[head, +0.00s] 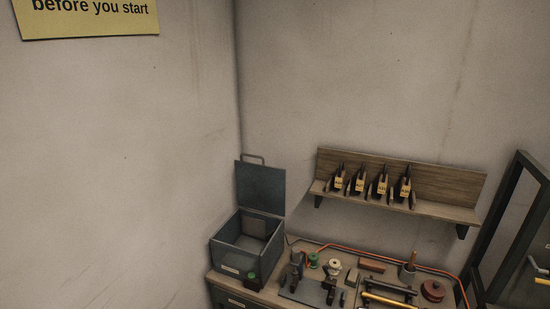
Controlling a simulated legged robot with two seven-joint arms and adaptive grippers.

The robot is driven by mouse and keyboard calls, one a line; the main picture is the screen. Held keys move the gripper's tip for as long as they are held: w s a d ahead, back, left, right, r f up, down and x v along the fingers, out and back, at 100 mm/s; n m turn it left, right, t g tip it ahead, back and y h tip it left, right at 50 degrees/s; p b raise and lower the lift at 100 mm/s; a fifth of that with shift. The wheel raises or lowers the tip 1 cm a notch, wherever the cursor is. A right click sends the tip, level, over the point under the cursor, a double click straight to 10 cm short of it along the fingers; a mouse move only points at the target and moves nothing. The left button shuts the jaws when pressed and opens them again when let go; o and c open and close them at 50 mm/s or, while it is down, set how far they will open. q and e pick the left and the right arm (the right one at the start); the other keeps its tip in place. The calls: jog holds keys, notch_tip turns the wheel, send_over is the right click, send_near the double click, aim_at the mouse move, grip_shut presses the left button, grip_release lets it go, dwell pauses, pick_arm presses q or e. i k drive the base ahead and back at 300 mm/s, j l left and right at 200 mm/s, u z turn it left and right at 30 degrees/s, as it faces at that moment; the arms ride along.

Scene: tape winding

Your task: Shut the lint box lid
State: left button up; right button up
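The lint box (231,262) is a grey-blue open-topped box at the back left corner of the bench, with a small pale label on its front. Its lid (261,188) stands upright at the back of the box, wide open, with a looped handle (253,158) on its top edge. The inside of the box is partly visible and looks mostly empty, with a dim greyish patch at the back. Neither of my grippers shows in the head view.
A green-topped dark jar (252,281) stands at the box's front right. Spools, tools and an orange cable (343,248) crowd the bench to the right. A wooden wall shelf (440,184) holds several tagged dark items.

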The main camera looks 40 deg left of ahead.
aim_at(262, 188)
jog(key=u, duration=1.5)
